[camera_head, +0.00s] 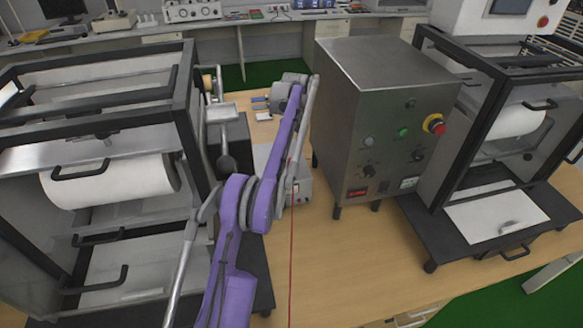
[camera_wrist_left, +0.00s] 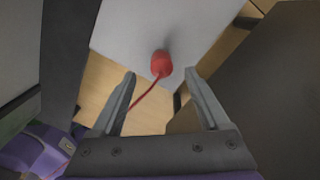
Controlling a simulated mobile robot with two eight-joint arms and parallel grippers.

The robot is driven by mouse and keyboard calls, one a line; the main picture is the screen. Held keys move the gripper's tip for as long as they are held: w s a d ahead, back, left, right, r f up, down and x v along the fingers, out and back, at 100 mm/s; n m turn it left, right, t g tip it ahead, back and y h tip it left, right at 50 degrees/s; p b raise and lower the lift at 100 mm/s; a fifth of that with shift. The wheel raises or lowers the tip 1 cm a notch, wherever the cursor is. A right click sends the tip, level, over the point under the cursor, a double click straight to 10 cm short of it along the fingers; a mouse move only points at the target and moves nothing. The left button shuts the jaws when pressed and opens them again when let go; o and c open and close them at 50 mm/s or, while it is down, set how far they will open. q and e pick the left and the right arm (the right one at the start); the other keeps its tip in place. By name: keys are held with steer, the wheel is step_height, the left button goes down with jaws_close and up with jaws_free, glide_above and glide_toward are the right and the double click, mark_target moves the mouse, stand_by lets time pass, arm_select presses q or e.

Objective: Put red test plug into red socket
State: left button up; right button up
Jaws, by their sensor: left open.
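A red test plug (camera_wrist_left: 161,63) with a thin red cable (camera_wrist_left: 142,96) shows in the left wrist view, against a pale grey surface (camera_wrist_left: 125,38). My left gripper (camera_wrist_left: 160,73) is open, with one finger to either side of the plug's line and the plug just past the fingertips. I cannot tell if the plug is seated in anything. In the head view the red cable (camera_head: 291,262) runs down the wooden table beside my purple left arm, whose links hide the fingertips. I cannot make out a red socket for certain. My right gripper is not in view.
A metal control box (camera_head: 375,120) with buttons and an emergency stop (camera_head: 434,124) stands right of my arm. Black-framed machines stand at left (camera_head: 108,190) and right (camera_head: 497,125). A small pale box (camera_head: 304,182) sits beside my arm. Table (camera_head: 330,265) is clear in front.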

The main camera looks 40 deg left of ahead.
mark_target(293, 157)
arm_select(q)
steer(key=f, duration=0.5)
steer(key=shift+s+d+f+b, duration=0.15)
steer(key=shift+d+f+b, duration=0.05)
steer(key=shift+f+b, duration=0.15)
steer(key=shift+f, duration=0.15)
jaws_close()
